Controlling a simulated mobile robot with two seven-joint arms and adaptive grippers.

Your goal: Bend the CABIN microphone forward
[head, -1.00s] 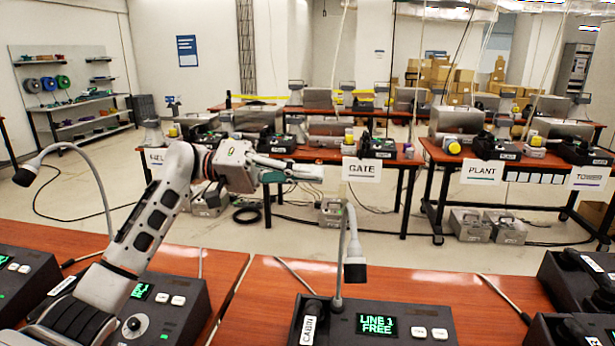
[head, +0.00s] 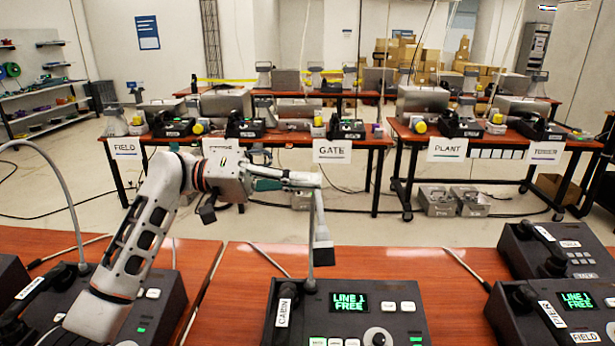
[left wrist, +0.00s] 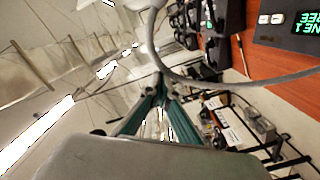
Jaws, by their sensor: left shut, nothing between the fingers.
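The CABIN phone unit (head: 345,328) stands on the near table, its screen showing LINE 1 FREE. Its CABIN microphone (head: 323,254) hangs from a thin gooseneck that rises from the unit and bends over at the top, with the head pointing down. My left gripper (head: 318,180) is shut and empty at the top of this bend and partly covers it. In the left wrist view the closed green fingertips (left wrist: 160,82) are close to the curved gooseneck (left wrist: 225,84); I cannot tell whether they touch. My right gripper is not in view.
Another phone unit with a gooseneck (head: 65,200) stands at the left. The PIPER and FIELD units (head: 555,310) are at the right. Tables with signs such as GATE (head: 332,151) and PLANT (head: 447,149) stand farther back, across open floor.

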